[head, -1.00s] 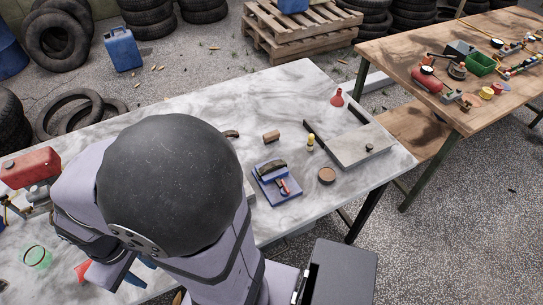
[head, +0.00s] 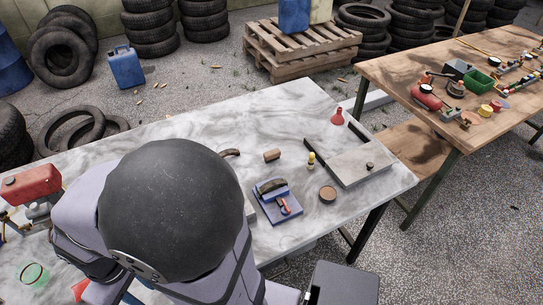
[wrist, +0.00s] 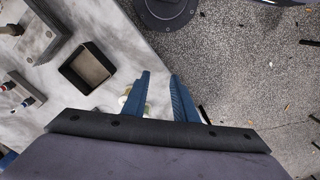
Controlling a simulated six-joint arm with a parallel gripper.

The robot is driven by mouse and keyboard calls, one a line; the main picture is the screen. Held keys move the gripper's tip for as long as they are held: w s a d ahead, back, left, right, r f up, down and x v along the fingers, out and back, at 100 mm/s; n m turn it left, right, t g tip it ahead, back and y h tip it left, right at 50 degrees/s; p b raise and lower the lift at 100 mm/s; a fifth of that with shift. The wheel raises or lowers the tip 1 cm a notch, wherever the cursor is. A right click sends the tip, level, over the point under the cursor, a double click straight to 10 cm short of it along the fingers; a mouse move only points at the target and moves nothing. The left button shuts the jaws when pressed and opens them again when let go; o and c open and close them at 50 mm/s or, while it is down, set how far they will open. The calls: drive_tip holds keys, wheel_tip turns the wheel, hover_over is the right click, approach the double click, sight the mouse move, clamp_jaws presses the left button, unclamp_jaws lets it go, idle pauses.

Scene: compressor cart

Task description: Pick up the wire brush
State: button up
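I cannot identify the wire brush for certain. A dark brown curved piece (head: 231,152), partly behind my arm, lies on the marble-patterned table (head: 340,200) in the head view. A similar dark brown piece (head: 270,185) rests on a blue tray-like base (head: 268,208). Either may be the brush. My gripper (wrist: 160,74) has two blue fingers, apart, with no object seen between their tips. It is near the table edge in the wrist view. A pale, yellowish item beside the left finger is mostly hidden. My arm hides most of the gripper in the head view.
A black open box (wrist: 88,68) stands left of the fingers. A brown block (head: 272,155), a yellow-topped item (head: 311,160), a round brown lid (head: 327,194), a red funnel (head: 337,117) and a grey plate (head: 350,165) lie on the table. Floor lies beyond its edge.

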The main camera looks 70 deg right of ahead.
drive_tip(key=o, duration=0.4)
